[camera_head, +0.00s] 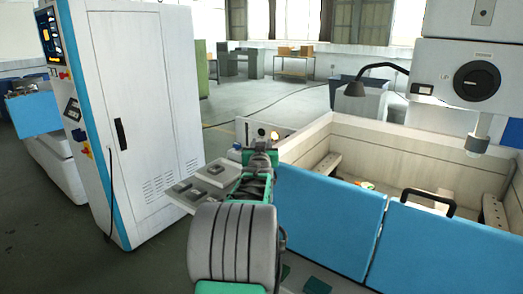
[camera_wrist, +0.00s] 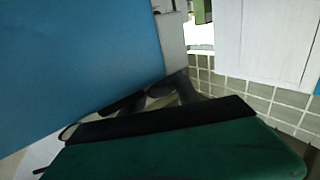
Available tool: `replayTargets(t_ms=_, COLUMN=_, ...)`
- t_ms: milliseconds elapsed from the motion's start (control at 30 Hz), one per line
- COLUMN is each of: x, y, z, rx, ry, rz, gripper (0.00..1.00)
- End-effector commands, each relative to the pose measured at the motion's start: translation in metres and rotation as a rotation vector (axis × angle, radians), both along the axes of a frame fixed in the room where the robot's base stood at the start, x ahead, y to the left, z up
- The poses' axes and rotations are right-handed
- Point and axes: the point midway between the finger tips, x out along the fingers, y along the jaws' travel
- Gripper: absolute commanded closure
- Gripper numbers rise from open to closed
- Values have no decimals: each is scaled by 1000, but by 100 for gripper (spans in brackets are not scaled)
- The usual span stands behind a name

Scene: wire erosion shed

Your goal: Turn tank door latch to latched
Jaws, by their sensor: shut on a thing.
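The tank (camera_head: 365,131) has pale walls and blue front panels. The left blue panel (camera_head: 328,222), by my arm, also fills the upper left of the wrist view (camera_wrist: 75,65). My gripper (camera_head: 260,152) is at the tank's front left corner, beside this panel's left edge. In the wrist view my gripper's dark fingers (camera_wrist: 165,95) are close together beside the blue panel. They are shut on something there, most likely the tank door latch. The latch itself is hidden by my gripper and arm, so its angle cannot be told.
A tall white cabinet (camera_head: 150,110) stands at the left. A grey shelf with small blocks (camera_head: 200,187) lies just left of my arm. A black handle (camera_head: 428,200) shows at the right blue panel (camera_head: 445,250). The floor (camera_head: 235,100) behind is mostly open.

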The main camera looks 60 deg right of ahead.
Motion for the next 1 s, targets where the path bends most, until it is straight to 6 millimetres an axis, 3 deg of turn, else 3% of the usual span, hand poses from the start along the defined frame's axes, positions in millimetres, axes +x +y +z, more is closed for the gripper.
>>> replayTargets(t_ms=267, x=-2, y=0, z=-3, rx=-3, ry=-1, rz=161, gripper=100)
replayTargets(t_ms=600, x=0, y=1, z=0, rx=-3, ry=1, rz=181, gripper=100)
replayTargets(t_ms=633, x=0, y=1, z=0, rx=-3, ry=1, rz=180, gripper=62)
replayTargets(t_ms=867, x=0, y=1, z=0, rx=-4, ry=0, rz=180, gripper=43)
replayTargets(t_ms=1000, x=0, y=1, z=1, rx=-4, ry=0, rz=180, gripper=41)
